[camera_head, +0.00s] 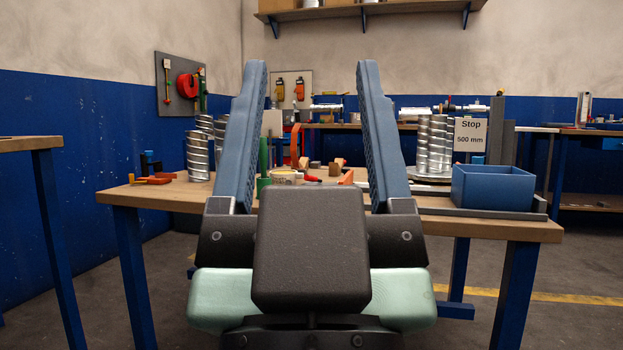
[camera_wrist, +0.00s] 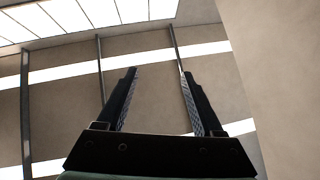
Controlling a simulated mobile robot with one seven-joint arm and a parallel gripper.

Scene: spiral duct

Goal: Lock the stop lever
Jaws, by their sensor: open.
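My gripper (camera_head: 312,72) fills the middle of the head view, its two long blue-grey fingers pointing up and spread wide apart with nothing between them. In the wrist view my gripper (camera_wrist: 159,74) is also open and empty, against the wall and ceiling lights. A white sign (camera_head: 470,139) reading "Stop 500 mm" stands at the right of the workbench, beside a grey upright post (camera_head: 501,140). I cannot clearly make out the stop lever. My gripper's fingers and body hide part of the bench.
The wooden workbench (camera_head: 135,193) lies ahead. It carries silver spiral ducts (camera_head: 198,157) at left, more ducts (camera_head: 436,147) at right, a blue bin (camera_head: 493,188) at its right front and several small tools in the middle. Another table (camera_head: 28,144) stands at far left.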

